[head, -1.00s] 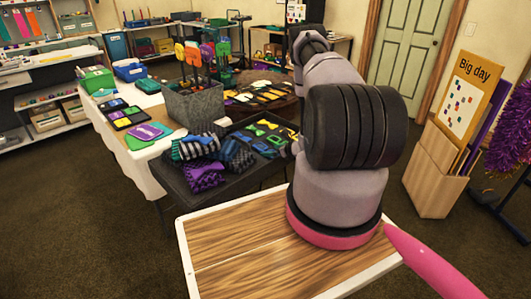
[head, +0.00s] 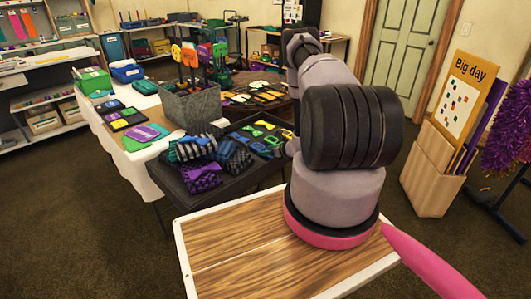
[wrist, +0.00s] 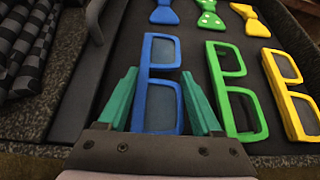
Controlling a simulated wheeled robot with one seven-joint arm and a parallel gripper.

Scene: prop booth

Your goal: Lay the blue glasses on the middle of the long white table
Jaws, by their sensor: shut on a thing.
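The blue glasses (wrist: 160,88) lie on the dark tray table (wrist: 125,22) in the wrist view, frame upright in the picture. My gripper (wrist: 159,80) has its teal fingers on either side of the lower lens and is shut on it. The blue glasses also show small in the head view (head: 260,149); my gripper is hidden there behind my arm. A long table with a white cloth (head: 141,172) stands left of the dark table. Green glasses (wrist: 236,90) lie close to the right finger, with yellow glasses (wrist: 290,92) beyond.
Blue, green and yellow bow ties (wrist: 208,20) lie beyond the glasses. A grey bin (head: 190,106) with upright props stands behind. The white-cloth table holds trays, a green box (head: 93,80) and a blue box (head: 128,72).

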